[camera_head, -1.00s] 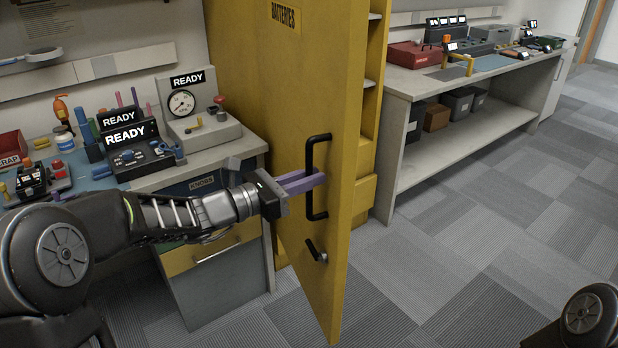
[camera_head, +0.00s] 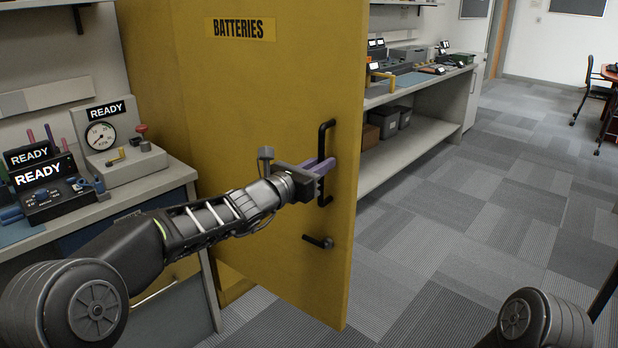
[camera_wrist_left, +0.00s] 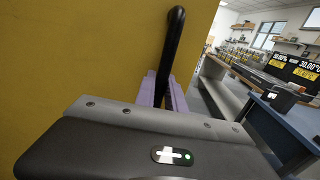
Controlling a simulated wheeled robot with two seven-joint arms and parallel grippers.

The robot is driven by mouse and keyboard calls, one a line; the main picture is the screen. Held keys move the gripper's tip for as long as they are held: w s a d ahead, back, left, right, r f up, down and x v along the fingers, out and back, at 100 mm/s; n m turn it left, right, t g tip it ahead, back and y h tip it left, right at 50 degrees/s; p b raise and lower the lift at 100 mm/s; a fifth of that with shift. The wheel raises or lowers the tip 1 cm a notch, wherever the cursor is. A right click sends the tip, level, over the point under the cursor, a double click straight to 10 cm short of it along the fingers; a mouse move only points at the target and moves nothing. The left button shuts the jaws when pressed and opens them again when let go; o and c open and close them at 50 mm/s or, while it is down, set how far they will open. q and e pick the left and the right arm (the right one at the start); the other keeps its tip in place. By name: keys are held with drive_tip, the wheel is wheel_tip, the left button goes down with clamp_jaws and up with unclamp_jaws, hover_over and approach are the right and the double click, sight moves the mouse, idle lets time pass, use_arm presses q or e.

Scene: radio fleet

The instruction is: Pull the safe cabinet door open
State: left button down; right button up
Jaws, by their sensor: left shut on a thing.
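The yellow safe cabinet door (camera_head: 265,110), labelled BATTERIES, stands out from the cabinet, its free edge on the right. The cabinet's inside is hidden behind it in the head view. A black upright bar handle (camera_head: 325,136) is near that edge. My left gripper (camera_head: 322,166) is shut on this handle, its purple fingers on either side of the bar. In the left wrist view the handle (camera_wrist_left: 173,45) rises from between the fingers (camera_wrist_left: 162,90), beside the yellow door face. A small black lever (camera_head: 318,242) sits below the handle. My right gripper is out of view.
A workbench (camera_head: 165,182) with a gauge unit (camera_head: 120,145) and READY displays stands at the left, close to my left arm. A long bench (camera_head: 420,150) runs behind the door at the right. The carpet floor (camera_head: 450,240) right of the door is clear.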

use_arm(q)
drive_tip(key=shift+a, duration=0.1)
drive_tip(key=c, duration=1.4)
unclamp_jaws()
drive_tip(key=b+v, duration=0.1)
drive_tip(key=v, duration=0.6)
drive_tip(key=shift+s+a, duration=0.15)
drive_tip(key=shift+s, duration=0.25)
drive_tip(key=shift+s+a, duration=0.1)
